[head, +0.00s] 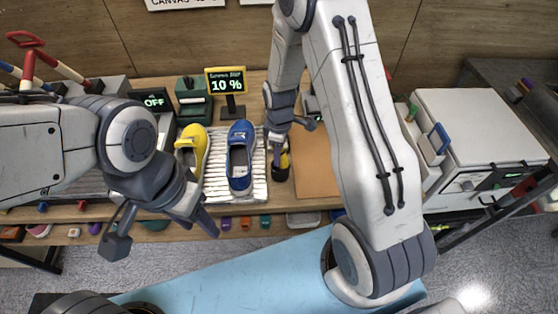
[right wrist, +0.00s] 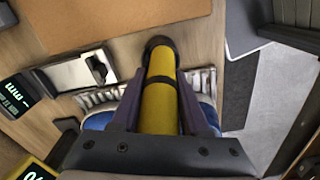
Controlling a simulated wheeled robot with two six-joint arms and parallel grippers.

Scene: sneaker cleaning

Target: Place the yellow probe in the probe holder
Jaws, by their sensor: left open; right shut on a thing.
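The yellow probe (right wrist: 158,105) is a yellow cylinder with a black band, between the two fingers of my right gripper (right wrist: 163,115) in the right wrist view. Its far end meets a dark round piece (right wrist: 159,43); I cannot tell if that is its own tip or the probe holder. In the head view my right gripper (head: 281,147) points down over the table, right of the blue shoe, with a bit of the yellow probe (head: 283,161) showing below it. My left gripper (head: 163,234) is open and empty in front of the table. I cannot clearly identify the probe holder.
A yellow shoe (head: 193,146) and a blue shoe (head: 240,156) lie on a white ribbed mat (head: 257,187). A 10 % display (head: 226,82) and an OFF display (head: 154,101) stand behind. A brown board (head: 315,170) lies right of my right gripper. A white machine (head: 480,130) stands far right.

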